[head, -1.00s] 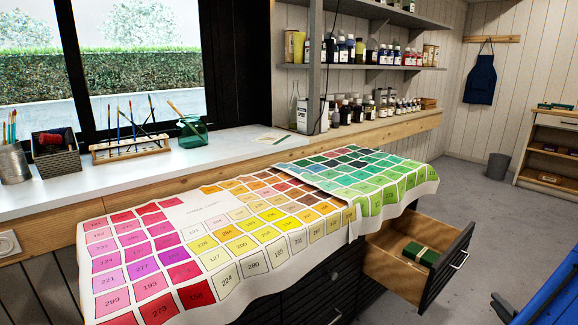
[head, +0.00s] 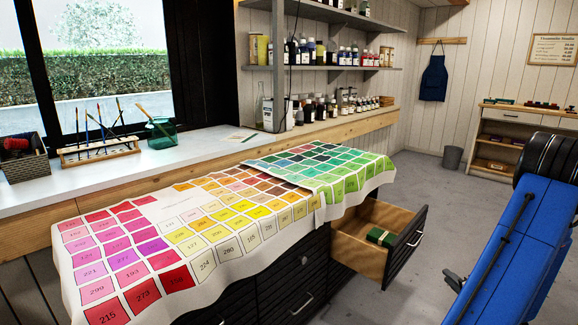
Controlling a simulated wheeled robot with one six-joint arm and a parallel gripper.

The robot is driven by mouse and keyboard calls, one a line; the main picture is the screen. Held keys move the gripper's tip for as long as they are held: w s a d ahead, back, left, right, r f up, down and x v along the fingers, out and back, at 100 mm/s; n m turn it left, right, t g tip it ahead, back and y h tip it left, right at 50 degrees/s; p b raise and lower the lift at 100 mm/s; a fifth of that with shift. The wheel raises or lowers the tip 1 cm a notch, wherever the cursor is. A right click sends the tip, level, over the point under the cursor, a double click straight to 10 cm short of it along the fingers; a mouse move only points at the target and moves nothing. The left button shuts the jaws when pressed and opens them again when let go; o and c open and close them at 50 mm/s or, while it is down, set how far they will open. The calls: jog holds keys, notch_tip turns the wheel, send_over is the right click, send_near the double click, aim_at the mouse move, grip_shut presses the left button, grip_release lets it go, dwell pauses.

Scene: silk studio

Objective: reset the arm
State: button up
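My blue arm link, with a black joint at its upper end, fills the right side of the head view. It stands to the right of the open drawer, with a gap between them in the picture.
The open wooden drawer (head: 352,250) holds a green bundle (head: 381,237) and juts from a dark cabinet. Colour chart cloths (head: 150,208) drape over the cabinet. A grey bin (head: 452,158) and low shelf unit (head: 500,139) stand behind. Grey floor is clear between.

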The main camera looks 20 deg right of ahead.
jog(key=w+a+r+n+g, duration=0.5)
jog(key=w+a+r+n, duration=0.3)
jog(key=w+a+r, duration=0.65)
jog(key=s+a+r+n+g+y, duration=0.1)
jog(key=s+a+r+n, duration=0.15)
jog(key=a, duration=0.55)
jog(key=s+a+r+n, duration=0.1)
jog(key=a+r, duration=0.2)
jog(key=a, duration=0.6)
jog(key=s+a+r+n+g+y, duration=0.1)
jog(key=s+a+n+y, duration=0.1)
jog(key=s+a, duration=0.7)
jog(key=s+a+r+n+g+y, duration=0.2)
jog(key=s+a+n, duration=0.3)
jog(key=s+a, duration=0.4)
jog(key=a+y, duration=0.1)
jog(key=a, duration=0.4)
jog(key=shift+a, duration=0.25)
